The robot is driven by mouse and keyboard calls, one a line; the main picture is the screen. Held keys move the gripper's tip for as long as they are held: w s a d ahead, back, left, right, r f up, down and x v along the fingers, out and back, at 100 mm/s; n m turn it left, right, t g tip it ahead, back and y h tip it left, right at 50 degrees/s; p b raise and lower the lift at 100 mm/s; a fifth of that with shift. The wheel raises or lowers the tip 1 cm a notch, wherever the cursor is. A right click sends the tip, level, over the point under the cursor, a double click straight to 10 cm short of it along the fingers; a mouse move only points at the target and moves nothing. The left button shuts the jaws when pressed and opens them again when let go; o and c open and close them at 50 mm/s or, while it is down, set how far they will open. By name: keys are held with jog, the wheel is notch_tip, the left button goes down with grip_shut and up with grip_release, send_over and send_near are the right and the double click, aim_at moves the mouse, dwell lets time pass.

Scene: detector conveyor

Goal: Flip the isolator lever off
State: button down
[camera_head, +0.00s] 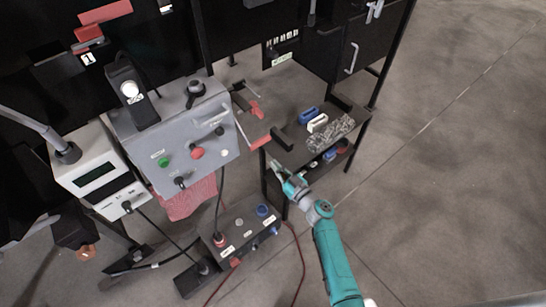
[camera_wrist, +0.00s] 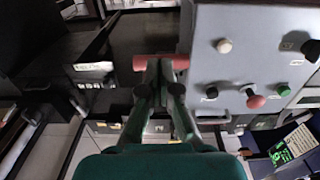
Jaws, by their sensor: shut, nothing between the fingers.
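The grey control box (camera_head: 215,160) stands left of my arm. A red-gripped lever (camera_head: 261,142), which looks like the isolator lever, sticks out from its right side. In the wrist view a red bar (camera_wrist: 183,62), apparently the same grip, lies crosswise at my fingertips. My gripper (camera_head: 277,168) is shut and empty, just below and right of the red grip in the head view. In the wrist view my gripper (camera_wrist: 160,66) overlaps the middle of the bar and hides part of it. I cannot tell whether they touch.
A dark shelf (camera_head: 290,158) with blue and white pieces and a speckled block (camera_head: 330,132) stands right of the box. Another red-handled part (camera_head: 256,109) is behind. A dark switch box (camera_head: 240,228) with cables sits below. Open floor (camera_head: 450,150) lies to the right.

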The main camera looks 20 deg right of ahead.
jog(key=shift+s+d+f, duration=0.1)
jog(key=shift+s+f, duration=0.15)
jog(key=shift+f, duration=0.25)
jog(key=shift+s+d+f, duration=0.1)
jog(key=shift+s+f, duration=0.1)
jog(key=shift+f, duration=0.3)
jog(key=s+a+f+m+g+h, duration=0.1)
jog(key=s+a+f+g+h, duration=0.15)
jog(key=s, duration=1.15)
jog(key=s+a+f+m+g+h, duration=0.15)
jog(key=s+f, duration=0.25)
jog(key=s, duration=1)
jog(key=s+d+r+m+h, duration=0.1)
jog(key=s+d+r+h, duration=0.1)
jog(key=s+r, duration=1.35)
jog(key=r, duration=0.3)
jog(key=s+r+t, duration=0.1)
jog(key=s+r, duration=0.2)
jog(key=r, duration=0.4)
jog(key=shift+s+a+r, duration=0.15)
jog(key=shift+s+r, duration=0.2)
jog(key=shift+r, duration=0.05)
